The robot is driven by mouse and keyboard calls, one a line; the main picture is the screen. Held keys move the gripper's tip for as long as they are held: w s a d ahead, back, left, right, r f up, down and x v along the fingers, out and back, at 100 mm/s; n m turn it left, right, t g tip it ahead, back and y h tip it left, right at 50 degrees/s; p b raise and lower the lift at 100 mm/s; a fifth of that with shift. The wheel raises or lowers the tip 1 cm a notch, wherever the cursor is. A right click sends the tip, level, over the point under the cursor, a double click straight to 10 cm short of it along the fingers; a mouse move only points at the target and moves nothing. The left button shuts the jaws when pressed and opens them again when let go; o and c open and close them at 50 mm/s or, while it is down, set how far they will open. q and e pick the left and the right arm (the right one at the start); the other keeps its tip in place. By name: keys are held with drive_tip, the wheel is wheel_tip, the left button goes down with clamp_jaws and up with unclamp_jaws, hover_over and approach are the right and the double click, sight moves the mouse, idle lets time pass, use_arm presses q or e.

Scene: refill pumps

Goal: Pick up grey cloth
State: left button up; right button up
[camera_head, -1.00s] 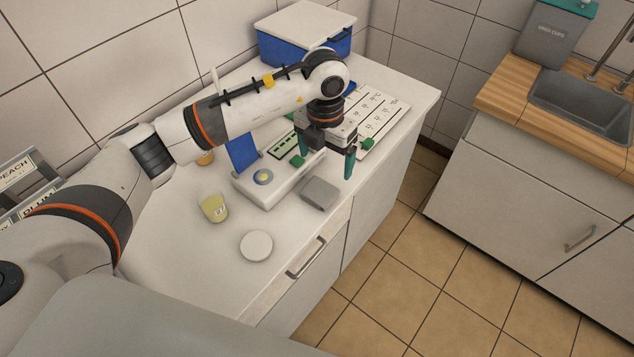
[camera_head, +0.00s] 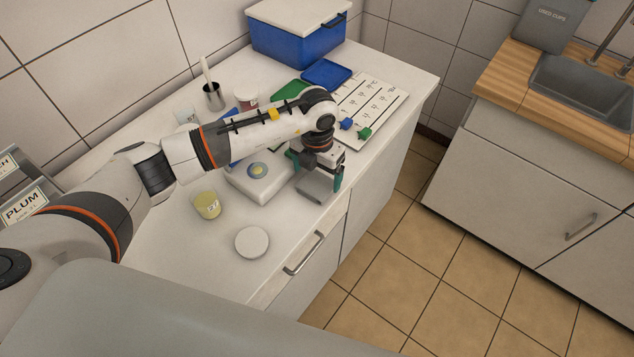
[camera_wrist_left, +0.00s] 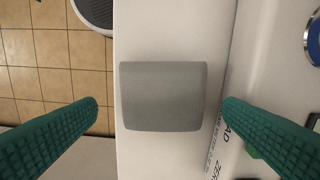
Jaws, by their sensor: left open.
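The grey cloth (camera_head: 314,189) is a small folded pad lying flat on the white counter near its front edge. In the left wrist view the cloth (camera_wrist_left: 162,96) sits between the two green fingers, a little ahead of their tips, with a gap on each side. My left gripper (camera_head: 318,178) is above the cloth, pointing down, and partly hides it. Its jaws (camera_wrist_left: 160,104) are open and empty. My right gripper is not in view.
A white scale (camera_head: 262,180) stands close beside the cloth. A yellow-filled cup (camera_head: 207,205) and a round white lid (camera_head: 252,242) are nearer. A marked white board (camera_head: 372,105) and blue box (camera_head: 300,38) lie beyond. The counter edge drops to the floor.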

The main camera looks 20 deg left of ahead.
sight(317, 183)
use_arm(q)
wheel_tip(317, 183, down, 4)
drive_tip(key=shift+r+p, duration=0.25)
drive_tip(key=shift+p, duration=0.4)
drive_tip(key=shift+f, duration=0.25)
drive_tip(key=c, duration=1.1)
drive_tip(key=shift+o, duration=0.2)
drive_tip(key=shift+r, duration=0.1)
